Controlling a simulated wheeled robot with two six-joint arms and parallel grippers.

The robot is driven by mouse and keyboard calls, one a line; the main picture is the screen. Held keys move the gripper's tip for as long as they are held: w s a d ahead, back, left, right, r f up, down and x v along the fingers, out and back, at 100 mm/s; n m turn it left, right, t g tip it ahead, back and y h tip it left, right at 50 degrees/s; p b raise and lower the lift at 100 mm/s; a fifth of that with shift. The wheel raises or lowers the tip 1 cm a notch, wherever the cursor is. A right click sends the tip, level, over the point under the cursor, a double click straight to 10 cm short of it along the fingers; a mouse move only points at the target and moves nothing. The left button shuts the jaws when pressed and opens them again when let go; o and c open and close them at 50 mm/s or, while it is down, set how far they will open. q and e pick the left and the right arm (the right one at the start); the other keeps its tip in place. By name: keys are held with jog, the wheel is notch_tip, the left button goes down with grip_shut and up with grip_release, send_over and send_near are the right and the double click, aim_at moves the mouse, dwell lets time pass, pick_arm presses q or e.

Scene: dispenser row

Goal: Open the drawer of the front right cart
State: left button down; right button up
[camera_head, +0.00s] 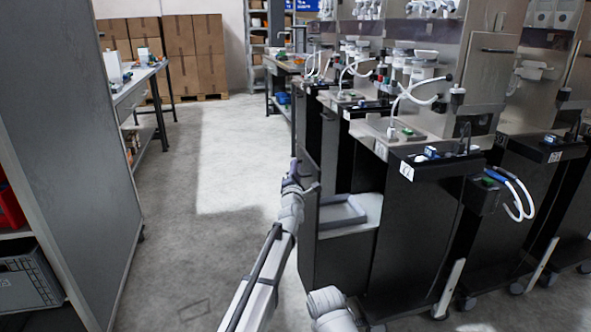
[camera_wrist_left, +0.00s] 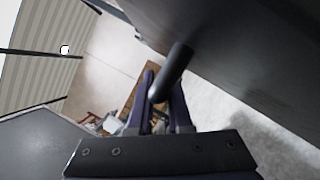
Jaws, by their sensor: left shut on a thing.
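The front right cart (camera_head: 415,225) is the nearest black dispenser cart, with a white label on its top edge. Its drawer (camera_head: 345,262) stands out to the left, with a pale interior and a grey tray (camera_head: 343,213) showing in it. My left gripper (camera_head: 292,178) is at the outer face of the drawer front. In the left wrist view, my left gripper's purple fingers (camera_wrist_left: 162,103) are shut on a dark bar handle (camera_wrist_left: 174,70) that sticks out from a dark panel (camera_wrist_left: 225,45). My right gripper is out of view.
More carts (camera_head: 325,130) stand in a row behind. A tall grey panel (camera_head: 75,150) closes off the left side. The floor aisle (camera_head: 215,190) between is clear. A workbench (camera_head: 145,85) and stacked cardboard boxes (camera_head: 190,50) are farther back.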

pick_arm(q)
jog(key=c, duration=0.8)
grip_release()
jog(key=shift+c, duration=0.2)
jog(key=shift+s, duration=0.15)
jog(key=b+v, duration=0.1)
jog(key=v, duration=0.6)
jog(key=shift+s+b, duration=0.3)
jog(key=shift+b, duration=0.05)
jog(key=shift+f, duration=0.15)
